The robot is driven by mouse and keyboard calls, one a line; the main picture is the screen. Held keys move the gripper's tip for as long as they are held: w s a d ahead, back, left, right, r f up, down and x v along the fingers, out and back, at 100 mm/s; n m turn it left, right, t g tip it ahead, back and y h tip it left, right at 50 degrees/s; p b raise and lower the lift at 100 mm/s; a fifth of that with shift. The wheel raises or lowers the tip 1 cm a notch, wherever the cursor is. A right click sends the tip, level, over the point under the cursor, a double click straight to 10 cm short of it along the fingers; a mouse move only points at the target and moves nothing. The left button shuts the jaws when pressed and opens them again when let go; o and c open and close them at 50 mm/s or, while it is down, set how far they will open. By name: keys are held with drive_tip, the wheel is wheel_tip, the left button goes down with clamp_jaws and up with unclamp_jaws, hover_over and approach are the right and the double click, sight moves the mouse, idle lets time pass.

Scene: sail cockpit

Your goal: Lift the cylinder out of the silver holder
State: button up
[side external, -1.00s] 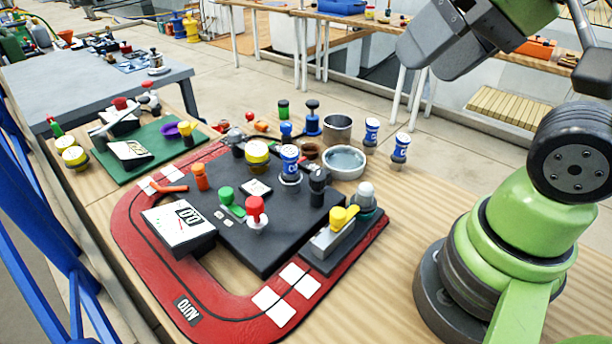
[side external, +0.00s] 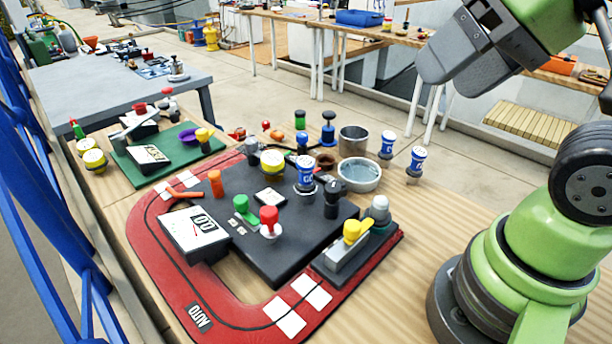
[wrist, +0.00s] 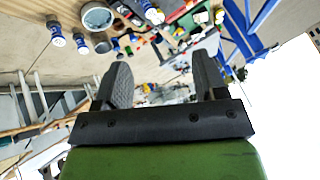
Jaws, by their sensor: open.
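A blue-and-white cylinder (side external: 305,173) stands upright on the black panel (side external: 265,255), in a small silver ring-like holder (side external: 299,191). Two similar blue-and-white cylinders (side external: 387,147) (side external: 417,161) stand on the wood to the right of it. My gripper (side external: 432,70) is high above the table at the upper right, well apart from the cylinder. In the wrist view its two dark fingers (wrist: 163,78) are spread with nothing between them. Blue-and-white cylinders also show at the top left there (wrist: 56,34), but I cannot tell which is the one in the holder.
A silver cup (side external: 353,141) and a water-filled bowl (side external: 358,174) stand behind the panel. A black knob (side external: 332,197) is close to the cylinder's right. Red and green knobs (side external: 269,219) (side external: 242,204) and a yellow-handled lever (side external: 350,235) stick up in front. Bare wood lies at the right.

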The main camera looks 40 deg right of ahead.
drive_tip(key=n+g+h, duration=0.2)
drive_tip(key=n+g, duration=0.5)
drive_tip(key=n, duration=0.4)
hover_over(304, 161)
drive_tip(key=f, duration=1.6)
drive_tip(key=shift+a+f, duration=0.25)
drive_tip(key=shift+f, duration=0.05)
drive_tip(key=f, duration=0.5)
drive_tip(key=shift+d+f, duration=0.25)
drive_tip(key=shift+f, duration=0.1)
drive_tip(key=shift+c, duration=0.2)
drive_tip(key=c, duration=1)
